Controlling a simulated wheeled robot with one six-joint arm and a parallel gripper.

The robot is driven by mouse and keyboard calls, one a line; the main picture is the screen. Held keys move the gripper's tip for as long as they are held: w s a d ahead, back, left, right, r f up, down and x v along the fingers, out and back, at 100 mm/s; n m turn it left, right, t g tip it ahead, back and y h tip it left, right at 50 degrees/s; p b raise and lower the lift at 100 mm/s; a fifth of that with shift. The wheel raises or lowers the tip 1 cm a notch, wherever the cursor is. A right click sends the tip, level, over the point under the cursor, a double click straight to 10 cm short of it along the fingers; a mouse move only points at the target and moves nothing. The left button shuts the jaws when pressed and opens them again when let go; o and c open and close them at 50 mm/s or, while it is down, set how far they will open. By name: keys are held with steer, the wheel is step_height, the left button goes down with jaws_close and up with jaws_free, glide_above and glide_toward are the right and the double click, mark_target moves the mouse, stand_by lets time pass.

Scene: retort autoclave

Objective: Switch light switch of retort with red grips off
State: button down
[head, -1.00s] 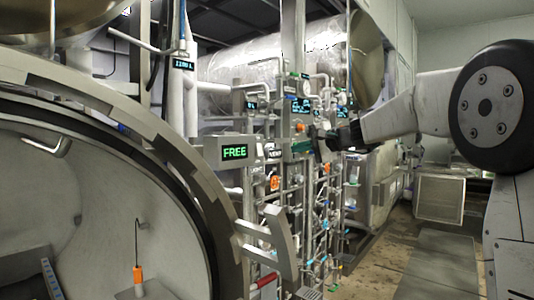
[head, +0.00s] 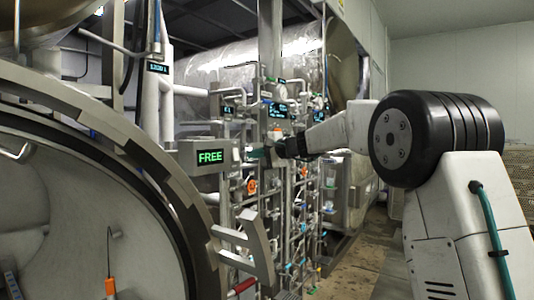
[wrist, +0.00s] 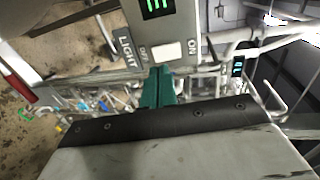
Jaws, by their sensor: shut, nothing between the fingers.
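The grey control box (head: 205,158) with the green FREE display stands beside the open round retort door at left. In the wrist view its face (wrist: 182,28) carries the words LIGHT, OFF and ON. The white light switch (wrist: 165,53) sits between OFF and ON. My gripper (wrist: 158,77) has its teal fingers shut, with the tips just below the switch in the picture; I cannot tell whether they touch. In the head view my gripper (head: 257,153) is at the right side of the box. A red grip (head: 243,286) shows low beside the retort opening.
The thick retort rim (head: 165,175) curves close to the box on the left. Pipes and valves (head: 295,220) crowd the space behind and right of my gripper. A large silver vessel (head: 205,75) lies behind. Open floor (head: 355,265) shows at lower right.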

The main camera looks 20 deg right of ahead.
mark_target(237, 160)
steer(key=shift+x, duration=2.65)
steer(key=shift+w+a+f, duration=0.2)
steer(key=shift+a+f, duration=0.05)
steer(key=shift+f, duration=0.4)
steer(key=shift+s+d+f, duration=0.1)
steer(key=shift+s, duration=0.15)
steer(key=s+d+f, duration=0.1)
steer(key=s+d, duration=0.7)
steer(key=s, duration=0.3)
steer(key=shift+d+f, duration=0.15)
steer(key=shift+f, duration=0.15)
